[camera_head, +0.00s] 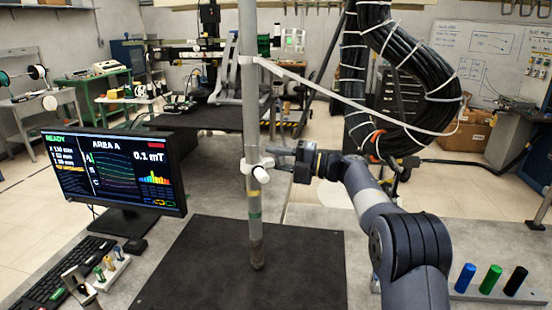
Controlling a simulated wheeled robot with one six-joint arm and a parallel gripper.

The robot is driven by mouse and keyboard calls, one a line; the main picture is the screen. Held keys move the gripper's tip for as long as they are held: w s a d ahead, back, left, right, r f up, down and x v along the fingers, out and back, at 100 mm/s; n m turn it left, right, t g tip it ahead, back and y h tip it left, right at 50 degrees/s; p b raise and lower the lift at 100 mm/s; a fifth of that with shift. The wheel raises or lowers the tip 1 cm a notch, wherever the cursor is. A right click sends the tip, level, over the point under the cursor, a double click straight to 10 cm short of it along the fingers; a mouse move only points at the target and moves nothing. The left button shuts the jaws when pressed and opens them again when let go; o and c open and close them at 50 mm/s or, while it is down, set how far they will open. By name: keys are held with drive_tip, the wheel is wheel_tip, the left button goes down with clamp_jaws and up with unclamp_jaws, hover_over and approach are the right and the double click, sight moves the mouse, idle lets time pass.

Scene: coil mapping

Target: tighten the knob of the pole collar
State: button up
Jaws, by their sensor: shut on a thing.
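The upright grey pole (250,110) stands on the black mat, with a yellow and a green band on its lower part. The white pole collar (258,166) sits around the pole above these bands. A round white end (261,174) of the collar faces me, and another white piece sticks out to its left. My gripper (272,158) comes in from the right at collar height. Its fingers are shut at the collar's right side, on the knob there. The fingers and wrist mostly hide the held knob.
A black mat (190,265) covers the table around the pole foot. A monitor (115,170) and keyboard (60,275) stand left. A thin white rod (330,90) runs right from high on the pole, near a thick black cable bundle (405,70). Coloured cylinders (490,279) stand at right.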

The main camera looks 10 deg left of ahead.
drive_tip(key=shift+r+p, duration=0.1)
drive_tip(key=shift+p, duration=0.45)
drive_tip(key=shift+r+m+h+p, duration=0.15)
drive_tip(key=shift+m+h+p, duration=0.25)
drive_tip(key=shift+p, duration=0.7)
drive_tip(key=m+h+p, duration=0.1)
drive_tip(key=p, duration=0.3)
drive_tip(key=shift+m+p, duration=0.3)
drive_tip(key=shift+p, duration=0.05)
drive_tip(key=p, duration=0.2)
drive_tip(key=m+h+p, duration=0.1)
drive_tip(key=shift+f+m+g+h+p, duration=0.2)
drive_tip(key=shift+m+g+h+p, duration=0.1)
drive_tip(key=shift+p, duration=0.05)
drive_tip(key=shift+d+f+m+g+h+p, duration=0.1)
drive_tip(key=shift+f+m+g+h+p, duration=0.2)
drive_tip(key=shift+m+h, duration=0.2)
drive_tip(key=shift+f+m+g+h+p, duration=0.15)
drive_tip(key=shift+m+g+h+p, duration=0.05)
drive_tip(key=shift+m+h+p, duration=0.25)
drive_tip(key=shift+s+f+m+g+h, duration=0.15)
drive_tip(key=shift+m+g+h, duration=0.45)
drive_tip(key=shift+m+h, duration=0.25)
drive_tip(key=shift+d, duration=0.1)
drive_tip(key=o, duration=1)
